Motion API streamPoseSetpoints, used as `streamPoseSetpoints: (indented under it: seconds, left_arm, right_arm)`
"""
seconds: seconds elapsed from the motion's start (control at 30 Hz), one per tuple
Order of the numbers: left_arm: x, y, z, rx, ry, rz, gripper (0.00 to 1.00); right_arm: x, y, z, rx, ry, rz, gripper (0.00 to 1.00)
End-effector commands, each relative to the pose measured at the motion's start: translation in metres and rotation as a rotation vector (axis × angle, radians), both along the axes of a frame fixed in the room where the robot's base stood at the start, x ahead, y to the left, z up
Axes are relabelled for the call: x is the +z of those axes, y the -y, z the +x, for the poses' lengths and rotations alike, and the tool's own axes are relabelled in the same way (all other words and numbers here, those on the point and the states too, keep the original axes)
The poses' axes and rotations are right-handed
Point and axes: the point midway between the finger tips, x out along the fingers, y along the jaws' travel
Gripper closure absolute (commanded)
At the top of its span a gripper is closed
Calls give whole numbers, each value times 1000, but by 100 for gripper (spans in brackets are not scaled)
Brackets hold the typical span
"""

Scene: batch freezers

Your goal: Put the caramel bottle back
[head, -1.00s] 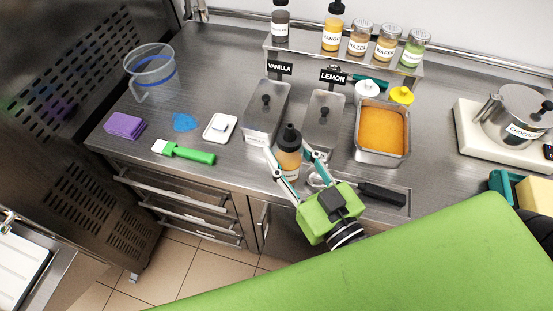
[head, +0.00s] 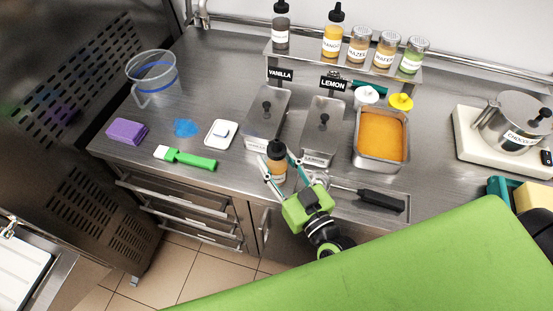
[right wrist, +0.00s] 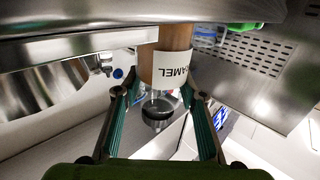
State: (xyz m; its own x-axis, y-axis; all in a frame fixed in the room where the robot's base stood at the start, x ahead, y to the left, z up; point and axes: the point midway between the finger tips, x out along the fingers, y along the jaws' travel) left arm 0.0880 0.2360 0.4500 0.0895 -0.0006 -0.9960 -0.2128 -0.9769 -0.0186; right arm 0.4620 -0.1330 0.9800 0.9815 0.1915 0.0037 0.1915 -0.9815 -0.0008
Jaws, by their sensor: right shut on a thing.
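The caramel bottle (head: 277,168) has an amber body, a white label and a dark cap. My right gripper (head: 281,171) is shut on it and holds it roughly upright at the counter's front edge, in front of the vanilla container (head: 265,120). In the right wrist view the bottle (right wrist: 174,45) stands between the fingers, with "AMEL" readable on its label. Whether its base touches the counter cannot be told. The raised shelf (head: 305,53) at the back carries a dark bottle (head: 281,32) and a mango bottle (head: 333,38), with a gap between them. My left gripper is out of view.
Several topping jars (head: 385,52) fill the shelf's right part. The lidded lemon container (head: 323,125) and an orange-filled pan (head: 381,137) stand below it. A black-handled tool (head: 380,200) lies right of the gripper. A green-handled brush (head: 185,158) and white scale-like dish (head: 221,134) lie left.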

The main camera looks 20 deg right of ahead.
Motion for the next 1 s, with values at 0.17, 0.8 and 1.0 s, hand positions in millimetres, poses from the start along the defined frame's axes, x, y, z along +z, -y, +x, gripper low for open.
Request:
streamPoseSetpoints:
  seconds: [0.17, 0.8, 1.0]
  left_arm:
    - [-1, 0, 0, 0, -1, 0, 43]
    - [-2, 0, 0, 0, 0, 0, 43]
    - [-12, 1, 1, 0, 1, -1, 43]
  right_arm:
    - [1, 0, 0, -1, 2, 0, 85]
    - [-1, 1, -6, 0, -2, 0, 46]
    - [-3, 7, -37, 1, -4, -1, 46]
